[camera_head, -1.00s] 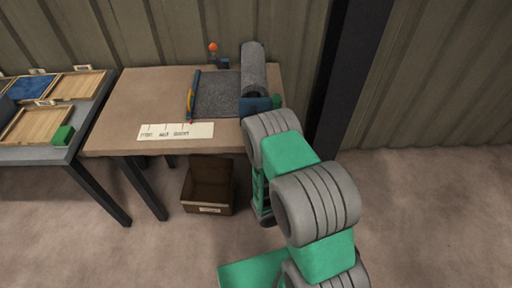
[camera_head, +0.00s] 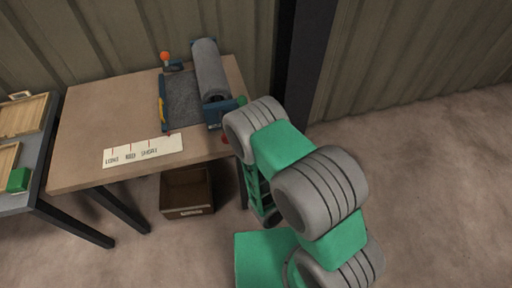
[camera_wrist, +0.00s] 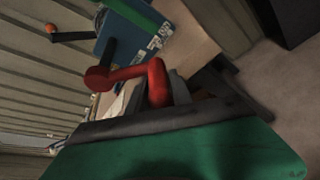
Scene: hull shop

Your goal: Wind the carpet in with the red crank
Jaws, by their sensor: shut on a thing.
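The grey carpet lies partly flat (camera_head: 183,102) on the brown table and partly wound on a thick roll (camera_head: 208,67) in a blue frame. A blue-and-yellow bar (camera_head: 162,100) lies along its free left edge. The red crank (camera_wrist: 128,73) shows in the wrist view, with an arm and an upright red grip (camera_wrist: 157,84). My gripper (camera_wrist: 168,98) is shut on this grip; its fingers are largely hidden. In the head view only a small red part of the crank (camera_head: 226,140) shows beside my arm, which hides the gripper.
A white marked strip (camera_head: 143,151) lies along the table's (camera_head: 100,105) front. An orange ball on a stand (camera_head: 165,56) is behind the carpet. An open brown box (camera_head: 187,208) sits below. A grey table (camera_head: 36,190) with wooden trays is at the left; a dark post (camera_head: 300,60) stands right.

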